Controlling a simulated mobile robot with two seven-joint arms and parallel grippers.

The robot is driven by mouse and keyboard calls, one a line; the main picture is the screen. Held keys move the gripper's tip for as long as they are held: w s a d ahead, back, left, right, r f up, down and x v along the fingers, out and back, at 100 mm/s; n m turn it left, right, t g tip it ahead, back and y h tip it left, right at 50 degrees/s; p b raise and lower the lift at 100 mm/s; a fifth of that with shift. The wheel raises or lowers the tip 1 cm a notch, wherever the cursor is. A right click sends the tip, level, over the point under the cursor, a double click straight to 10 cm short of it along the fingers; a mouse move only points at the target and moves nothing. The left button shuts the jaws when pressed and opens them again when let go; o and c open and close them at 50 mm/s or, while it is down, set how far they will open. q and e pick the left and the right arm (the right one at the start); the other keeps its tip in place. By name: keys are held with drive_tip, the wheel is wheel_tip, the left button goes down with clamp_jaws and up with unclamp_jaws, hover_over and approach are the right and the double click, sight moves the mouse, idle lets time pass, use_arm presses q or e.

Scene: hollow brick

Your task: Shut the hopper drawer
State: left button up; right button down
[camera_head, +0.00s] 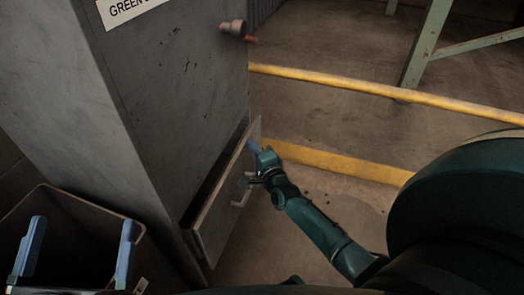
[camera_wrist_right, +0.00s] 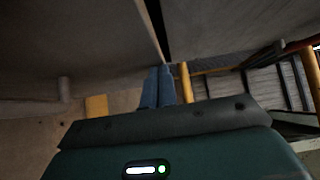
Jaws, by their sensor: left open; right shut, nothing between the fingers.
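The hopper drawer (camera_head: 222,205) is low on the grey cabinet (camera_head: 175,85) in the head view. It stands partly open, with a dark gap behind its front panel and a pale handle (camera_head: 242,194) on its face. My right gripper (camera_head: 254,146) is shut and empty at the far upper end of the drawer front; I cannot tell whether it touches. In the right wrist view its blue fingers (camera_wrist_right: 158,88) are together beside a grey panel and a narrow dark gap. My left gripper (camera_head: 78,252) is open, with its blue fingers apart at the bottom left, away from the drawer.
A dark open bin (camera_head: 92,205) stands left of the cabinet, behind my left fingers. A knob (camera_head: 233,27) with a reddish part sticks out of the cabinet higher up. Yellow rails (camera_head: 390,95) and a green metal frame (camera_head: 428,40) stand beyond.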

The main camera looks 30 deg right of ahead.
sight(244, 148)
drive_tip(key=shift+w+a, duration=1)
drive_tip(key=shift+w, duration=0.15)
drive_tip(key=shift+w+a, duration=0.15)
drive_tip(key=shift+w, duration=0.05)
use_arm(q)
drive_tip(key=shift+w+a+r+m+t+h, duration=0.1)
drive_tip(key=shift+w+r+m+t+h, duration=0.1)
drive_tip(key=shift+r, duration=0.3)
drive_tip(key=shift+w+r+m+t+h, duration=0.1)
drive_tip(key=shift+r+m+t+h, duration=0.1)
drive_tip(key=shift+r, duration=0.3)
